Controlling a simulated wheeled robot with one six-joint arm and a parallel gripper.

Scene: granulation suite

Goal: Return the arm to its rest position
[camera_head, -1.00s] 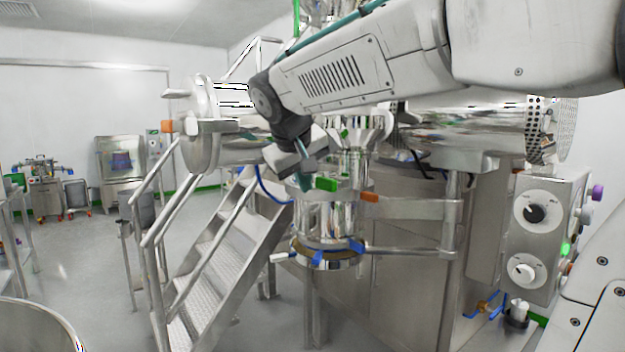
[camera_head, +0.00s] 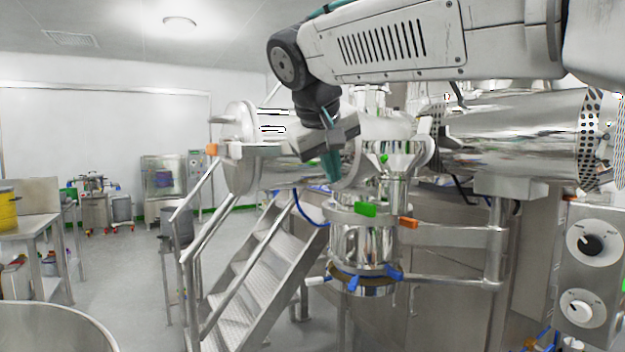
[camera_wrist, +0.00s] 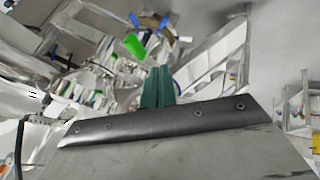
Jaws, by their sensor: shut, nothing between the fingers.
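My gripper (camera_head: 331,165) hangs from the end of my arm, pointing down, in the upper middle of the head view. Its teal fingers are together with nothing between them. In the wrist view the fingers (camera_wrist: 157,75) stand side by side at the middle, shut. In the head view the gripper shows in front of the steel machine's horizontal drum and left of the vertical steel column (camera_head: 365,240). I cannot tell how far it is from them. My arm reaches in from the upper right.
Metal stairs with handrails (camera_head: 245,290) stand left of the machine. A control box with two knobs (camera_head: 590,270) is at the right edge. A round steel vessel rim (camera_head: 60,310) is at lower left, near a table with a yellow container (camera_head: 8,210). Open floor (camera_head: 130,290) lies between.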

